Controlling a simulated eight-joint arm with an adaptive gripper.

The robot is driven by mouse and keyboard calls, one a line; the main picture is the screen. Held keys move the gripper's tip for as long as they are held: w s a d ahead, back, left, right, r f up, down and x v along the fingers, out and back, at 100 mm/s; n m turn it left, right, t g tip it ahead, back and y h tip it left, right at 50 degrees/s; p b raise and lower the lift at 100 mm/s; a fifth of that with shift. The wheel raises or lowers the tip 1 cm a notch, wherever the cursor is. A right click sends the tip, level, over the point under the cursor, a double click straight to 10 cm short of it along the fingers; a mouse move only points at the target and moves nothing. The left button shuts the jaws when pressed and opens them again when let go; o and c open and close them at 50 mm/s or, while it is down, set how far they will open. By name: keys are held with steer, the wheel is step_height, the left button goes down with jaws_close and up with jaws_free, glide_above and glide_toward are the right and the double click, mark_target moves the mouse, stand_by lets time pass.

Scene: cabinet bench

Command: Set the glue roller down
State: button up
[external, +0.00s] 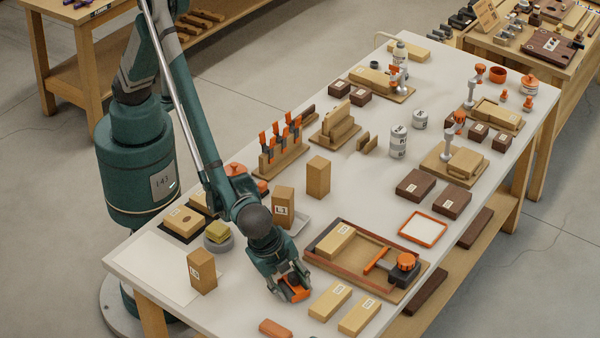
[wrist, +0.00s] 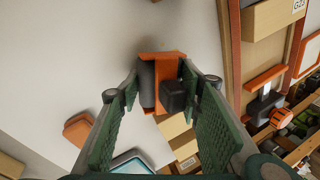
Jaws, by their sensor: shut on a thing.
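The glue roller (wrist: 162,68) has an orange frame, a grey cylinder and a dark block. In the wrist view it sits between the tips of the green ribbed fingers of my gripper (wrist: 158,98), which is shut on it. In the external view my gripper (external: 289,284) points down over the front part of the white bench (external: 225,305), with the orange of the roller showing at its tips. The roller's height over the bench, and whether it touches, I cannot tell. My gripper hides part of it in the external view.
To the right is a wooden tray (external: 322,264) with an orange clamp (external: 404,262). Labelled wood blocks (external: 329,301) lie to the right and nearer. An orange block (external: 275,328) lies at the near edge. An upright block (external: 201,271) stands left; bare bench lies between.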

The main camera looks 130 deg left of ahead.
steer(key=shift+o, duration=0.2)
steer(key=shift+s+f+b, duration=0.1)
steer(key=shift+f+b, duration=0.35)
steer(key=shift+f, duration=0.1)
steer(key=shift+c, duration=0.8)
steer(key=o, duration=1)
steer(key=shift+f, duration=0.2)
steer(key=shift+o, duration=0.2)
steer(key=shift+r, duration=0.1)
steer(key=shift+r, duration=0.25)
steer(key=shift+r+p, duration=0.5)
steer(key=p+v, duration=0.1)
steer(key=v, duration=1)
steer(key=shift+d+r, duration=0.25)
steer(key=shift+r, duration=0.1)
steer(key=shift+r, duration=0.1)
